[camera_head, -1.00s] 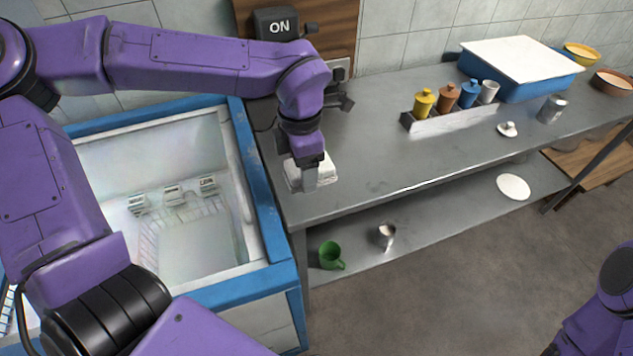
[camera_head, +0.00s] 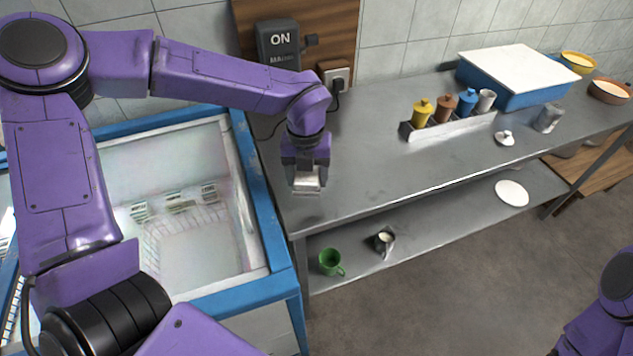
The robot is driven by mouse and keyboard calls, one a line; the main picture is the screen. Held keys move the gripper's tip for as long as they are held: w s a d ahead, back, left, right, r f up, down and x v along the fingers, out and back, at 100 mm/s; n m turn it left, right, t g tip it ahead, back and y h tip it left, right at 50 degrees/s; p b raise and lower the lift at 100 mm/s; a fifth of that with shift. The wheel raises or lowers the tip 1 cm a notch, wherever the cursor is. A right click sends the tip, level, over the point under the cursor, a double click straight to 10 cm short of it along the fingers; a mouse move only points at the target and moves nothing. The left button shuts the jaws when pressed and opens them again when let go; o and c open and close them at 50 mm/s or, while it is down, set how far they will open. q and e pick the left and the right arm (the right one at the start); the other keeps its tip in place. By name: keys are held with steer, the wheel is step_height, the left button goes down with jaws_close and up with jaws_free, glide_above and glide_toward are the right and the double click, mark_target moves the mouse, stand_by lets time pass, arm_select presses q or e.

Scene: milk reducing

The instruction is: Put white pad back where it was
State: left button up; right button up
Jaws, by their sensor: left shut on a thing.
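My left gripper (camera_head: 307,182) is at the left end of the steel counter, pointing down just above or at its top. It is shut on a pale thing, which I take to be the white pad (camera_head: 307,184). Only a small part of the pad shows between the fingers; the gripper hides the rest. I cannot tell whether the pad touches the counter (camera_head: 360,165). My right arm shows at the lower right edge, and its gripper is out of view.
A blue-rimmed open chest (camera_head: 262,200) stands left of the counter. A rack with colored jars (camera_head: 450,125), a small white lid (camera_head: 504,138) and a blue box (camera_head: 510,88) are to the right. A green mug (camera_head: 331,262), metal jug (camera_head: 384,242) and white disc (camera_head: 512,193) are on the lower shelf.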

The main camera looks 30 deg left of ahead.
mark_target(316, 178)
arm_select(q)
steer(key=w+f, duration=0.1)
steer(key=f, duration=0.1)
steer(key=w+f+p, duration=0.1)
steer(key=w+f, duration=0.1)
steer(key=shift+w+d+f, duration=0.1)
steer(key=shift+w+f, duration=0.2)
step_height(316, 178, down, 2)
steer(key=shift+f+p, duration=0.25)
steer(key=shift+p, duration=0.45)
steer(key=shift+f, duration=0.4)
steer(key=o, duration=1.1)
